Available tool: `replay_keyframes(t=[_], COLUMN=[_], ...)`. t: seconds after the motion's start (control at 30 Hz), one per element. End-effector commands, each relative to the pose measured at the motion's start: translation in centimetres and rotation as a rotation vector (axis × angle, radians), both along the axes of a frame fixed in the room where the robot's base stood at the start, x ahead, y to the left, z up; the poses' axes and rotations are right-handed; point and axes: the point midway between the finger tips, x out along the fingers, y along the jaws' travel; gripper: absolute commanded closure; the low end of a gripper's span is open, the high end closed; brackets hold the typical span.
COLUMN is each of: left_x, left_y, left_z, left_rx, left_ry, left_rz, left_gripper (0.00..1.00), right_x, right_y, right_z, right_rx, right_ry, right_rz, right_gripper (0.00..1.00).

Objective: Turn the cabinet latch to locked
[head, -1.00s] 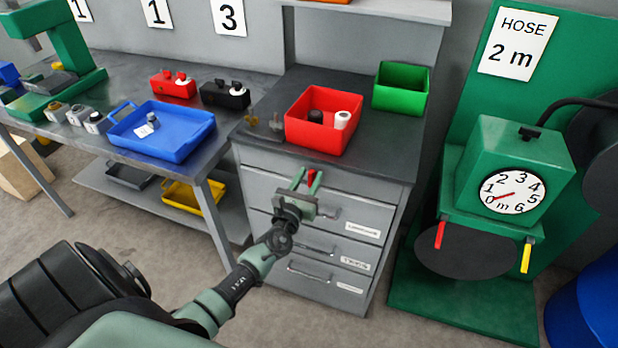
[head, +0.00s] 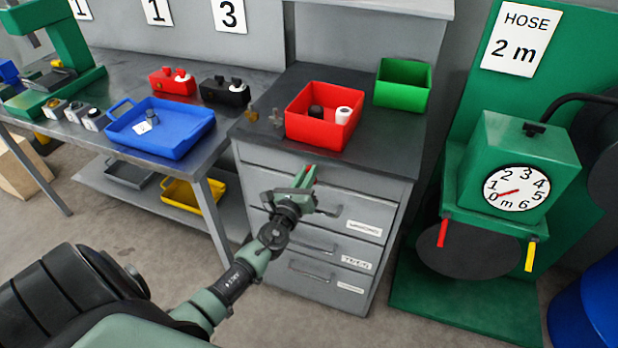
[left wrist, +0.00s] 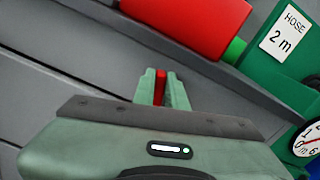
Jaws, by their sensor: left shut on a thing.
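The grey cabinet (head: 395,190) stands in the middle of the head view, with labelled drawers on its front. Its small red latch (head: 313,169) is near the top of that front and mostly hidden by my gripper. My left gripper (head: 309,174) is shut on the latch, its green fingers on either side of it. In the left wrist view the red latch (left wrist: 160,86) shows between the two fingertips (left wrist: 161,88). In the head view the gripper looks rolled and the visible red part leans to the right. My right gripper is not in view.
A red bin (head: 325,130) and a green bin (head: 403,84) stand on the cabinet top. The workbench with a blue tray (head: 185,152) is at left. The green hose stand (head: 470,290) is at right. Drawer handles (head: 318,248) stick out below the gripper.

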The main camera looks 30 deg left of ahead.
Motion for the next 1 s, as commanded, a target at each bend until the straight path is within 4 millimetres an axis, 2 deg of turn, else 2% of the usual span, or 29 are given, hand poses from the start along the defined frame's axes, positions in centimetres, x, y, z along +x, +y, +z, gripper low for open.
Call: replay_keyframes(t=[0.03, 0.4, 1.0], left_x=[0.0, -0.2, -0.3], left_y=[0.1, 0.6, 1.1], left_z=[-0.4, -0.7, -1.4], left_rx=[-0.042, -0.388, -0.934], left_ry=[-0.011, -0.093, -0.224], left_rz=[-0.001, 0.000, 0.001], left_gripper=[1.00, 1.00, 1.00], right_x=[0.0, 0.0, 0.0], right_y=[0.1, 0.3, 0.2], right_z=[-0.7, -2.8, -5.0], right_rx=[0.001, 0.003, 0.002], right_ry=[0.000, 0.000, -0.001], right_rz=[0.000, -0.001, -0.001], right_gripper=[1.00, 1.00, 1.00])
